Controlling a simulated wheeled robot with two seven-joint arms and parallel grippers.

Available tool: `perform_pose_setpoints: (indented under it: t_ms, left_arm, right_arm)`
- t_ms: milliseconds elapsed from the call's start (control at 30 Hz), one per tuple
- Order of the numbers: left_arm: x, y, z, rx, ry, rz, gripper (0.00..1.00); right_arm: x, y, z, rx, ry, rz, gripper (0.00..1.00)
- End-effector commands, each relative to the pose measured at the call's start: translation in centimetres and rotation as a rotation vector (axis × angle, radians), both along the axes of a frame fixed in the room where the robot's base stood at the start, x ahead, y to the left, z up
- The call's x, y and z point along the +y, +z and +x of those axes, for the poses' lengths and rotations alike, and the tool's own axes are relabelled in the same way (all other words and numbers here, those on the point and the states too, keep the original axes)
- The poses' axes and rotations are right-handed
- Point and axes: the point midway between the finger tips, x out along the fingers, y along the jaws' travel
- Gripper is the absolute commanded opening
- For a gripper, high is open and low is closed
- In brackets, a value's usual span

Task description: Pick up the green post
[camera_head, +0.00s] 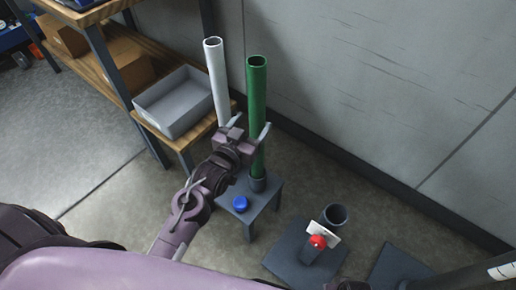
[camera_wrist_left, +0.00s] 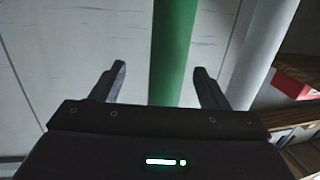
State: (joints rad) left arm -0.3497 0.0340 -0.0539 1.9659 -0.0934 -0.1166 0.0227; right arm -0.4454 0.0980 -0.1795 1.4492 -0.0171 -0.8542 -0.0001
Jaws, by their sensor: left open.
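The green post (camera_head: 257,95) is a hollow tube standing upright in a dark round socket on a small grey stool (camera_head: 262,196). In the left wrist view the green post (camera_wrist_left: 174,50) runs up the picture between the two fingers. My left gripper (camera_head: 252,127) is open, with its fingers to either side of the post in the head view. The left gripper (camera_wrist_left: 160,80) also shows open and empty in the wrist view; I cannot tell whether either finger touches the post. My right gripper is not in view.
A white post (camera_head: 215,75) stands just left of the green one. A grey bin (camera_head: 173,103) sits on a wooden shelf. A blue round object (camera_head: 240,203) is on the stool. A dark base with a round socket (camera_head: 335,215) and a red ball (camera_head: 318,241) lie at lower right. A wall stands behind.

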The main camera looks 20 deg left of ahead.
Motion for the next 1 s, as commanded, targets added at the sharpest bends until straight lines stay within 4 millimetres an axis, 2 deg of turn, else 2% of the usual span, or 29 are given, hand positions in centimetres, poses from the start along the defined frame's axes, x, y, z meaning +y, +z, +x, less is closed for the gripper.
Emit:
perform_pose_setpoints:
  t_ms: [100, 200, 467, 700, 1000]
  left_arm:
    - [0.2, 2.5, 0.1, -0.063, 0.002, -0.006, 0.68]
    - [0.1, 3.3, 0.9, -0.078, 0.003, -0.007, 0.68]
    - [0.0, 3.4, 3.7, -0.078, 0.004, -0.007, 0.68]
    - [-0.1, 3.3, 7.2, -0.076, 0.002, -0.008, 0.68]
    - [-0.2, 3.3, 7.8, -0.074, 0.002, -0.006, 0.68]
  right_arm:
    - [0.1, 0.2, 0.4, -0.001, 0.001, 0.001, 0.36]
    - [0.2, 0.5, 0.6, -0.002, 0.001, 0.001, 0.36]
    - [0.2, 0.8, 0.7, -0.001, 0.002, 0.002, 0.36]
    - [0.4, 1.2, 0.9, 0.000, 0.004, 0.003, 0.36]
    - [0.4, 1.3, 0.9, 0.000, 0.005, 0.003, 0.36]
